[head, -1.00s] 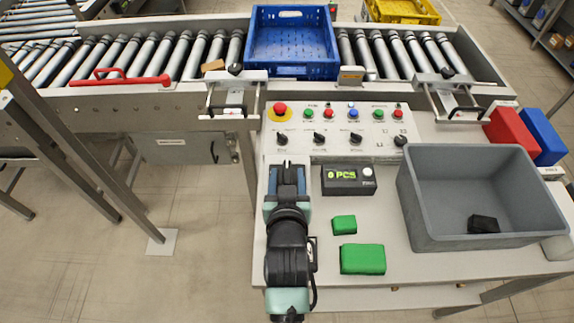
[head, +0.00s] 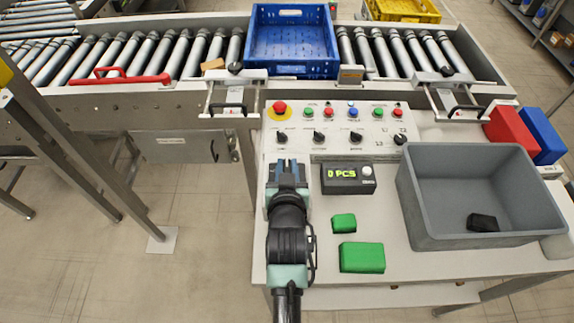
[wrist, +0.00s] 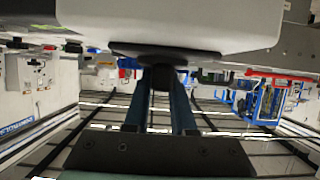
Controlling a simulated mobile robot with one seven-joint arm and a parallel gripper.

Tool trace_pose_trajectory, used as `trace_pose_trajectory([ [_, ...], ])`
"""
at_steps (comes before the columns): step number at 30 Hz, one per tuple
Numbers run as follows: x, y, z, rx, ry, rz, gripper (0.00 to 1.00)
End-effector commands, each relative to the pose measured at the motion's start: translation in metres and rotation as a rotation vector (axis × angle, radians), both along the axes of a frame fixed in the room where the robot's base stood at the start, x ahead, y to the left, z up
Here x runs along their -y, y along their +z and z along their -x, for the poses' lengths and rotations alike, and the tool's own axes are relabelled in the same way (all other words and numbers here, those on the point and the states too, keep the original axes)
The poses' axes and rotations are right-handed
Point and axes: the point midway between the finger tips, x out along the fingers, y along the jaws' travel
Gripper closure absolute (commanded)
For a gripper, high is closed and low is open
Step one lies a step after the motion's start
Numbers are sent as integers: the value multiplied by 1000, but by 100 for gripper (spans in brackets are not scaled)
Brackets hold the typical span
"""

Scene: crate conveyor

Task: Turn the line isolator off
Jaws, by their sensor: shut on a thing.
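The white control panel (head: 300,147) has a row of black rotary knobs, and the leftmost knob (head: 281,137) stands below a red mushroom button. My gripper (head: 287,163) is just below this knob, at the panel's near left edge. In the wrist view, which is upside down, the fingers (wrist: 160,105) are shut on a dark knob (wrist: 161,78). It sits on a round black base (wrist: 165,54) against a white housing. In the head view my gripper hides what lies between its fingers. The small labels are unreadable, so I cannot tell the knob's setting.
A counter display (head: 347,177) reads 0 PCS right of my gripper. Two green blocks (head: 361,257) and a grey bin (head: 425,225) with a black item stand further right. Behind the panel, a blue crate (head: 290,68) sits on the roller conveyor (head: 170,57).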

Motion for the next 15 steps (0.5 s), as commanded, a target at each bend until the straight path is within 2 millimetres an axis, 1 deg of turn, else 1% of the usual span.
trace_pose_trajectory([
  [15,0,-2,0,-1,32,-3,100],
])
